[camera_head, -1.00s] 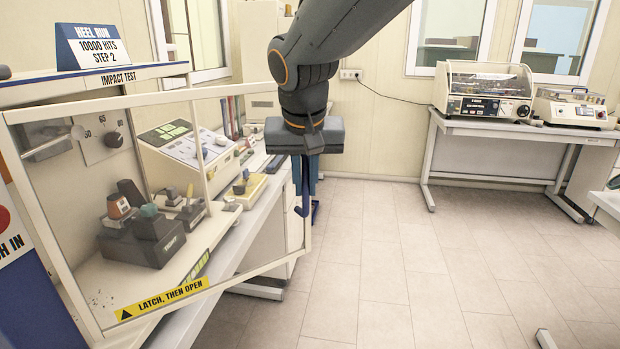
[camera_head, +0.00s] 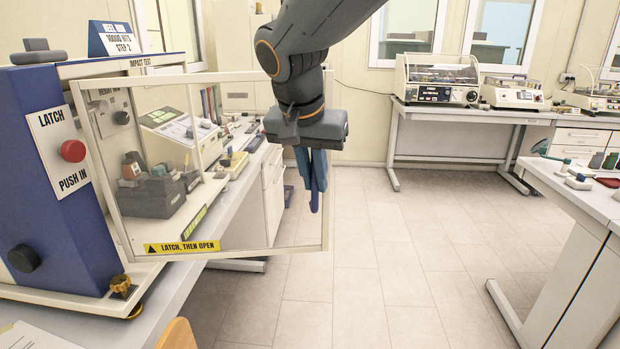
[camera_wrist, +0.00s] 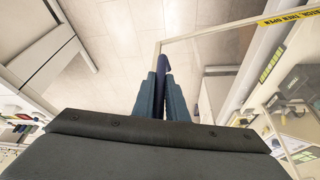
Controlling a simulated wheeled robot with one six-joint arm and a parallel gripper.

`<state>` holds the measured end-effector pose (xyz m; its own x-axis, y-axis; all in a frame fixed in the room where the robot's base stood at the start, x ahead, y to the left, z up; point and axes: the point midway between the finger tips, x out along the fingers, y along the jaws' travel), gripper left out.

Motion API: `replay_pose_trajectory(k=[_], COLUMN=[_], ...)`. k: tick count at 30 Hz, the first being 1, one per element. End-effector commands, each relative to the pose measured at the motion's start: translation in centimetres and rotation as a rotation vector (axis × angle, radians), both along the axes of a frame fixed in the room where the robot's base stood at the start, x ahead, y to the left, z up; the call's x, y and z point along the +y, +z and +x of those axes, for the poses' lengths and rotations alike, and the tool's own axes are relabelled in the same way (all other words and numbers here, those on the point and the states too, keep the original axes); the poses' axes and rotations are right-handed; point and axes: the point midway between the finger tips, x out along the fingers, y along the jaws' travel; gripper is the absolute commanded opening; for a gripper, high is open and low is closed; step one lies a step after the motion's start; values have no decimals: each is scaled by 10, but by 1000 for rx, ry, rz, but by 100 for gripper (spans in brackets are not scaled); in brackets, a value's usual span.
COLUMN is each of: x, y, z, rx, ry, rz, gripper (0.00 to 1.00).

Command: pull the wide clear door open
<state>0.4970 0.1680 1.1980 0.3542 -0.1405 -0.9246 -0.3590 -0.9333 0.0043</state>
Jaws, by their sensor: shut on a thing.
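The wide clear door (camera_head: 232,251) is a see-through panel in a cream frame, with a yellow "LATCH, THEN OPEN" strip low on it. It stands swung out from the blue impact test machine (camera_head: 60,215), its free edge at the right. My gripper (camera_head: 311,172) is shut on the dark blue door handle (camera_head: 315,198) at that free edge. In the wrist view, the handle (camera_wrist: 160,82) sits between the two blue-grey fingers (camera_wrist: 159,97), and the door frame (camera_wrist: 205,36) runs off to the upper right. The fingers hide part of the handle.
A red latch button (camera_head: 73,151) is on the machine's near side. A bench (camera_head: 230,205) with devices runs behind the door. Another table (camera_head: 575,205) stands at the right. The tiled floor (camera_head: 370,270) between them is clear.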

Motion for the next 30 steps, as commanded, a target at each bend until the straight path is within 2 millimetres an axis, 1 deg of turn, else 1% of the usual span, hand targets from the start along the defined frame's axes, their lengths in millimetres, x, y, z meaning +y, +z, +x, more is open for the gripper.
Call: replay_pose_trajectory(k=[13,14,15,22,25,30], x=[-1,-1,-1,-1,-1,3], y=[2,2,2,1,4,22], z=[2,2,2,1,1,-7], rx=[-7,-7,-7,-4,-5,-7], ry=[-2,-2,-2,-2,-2,0], rz=[4,4,3,1,1,2], gripper=[0,16,20,20,20,20])
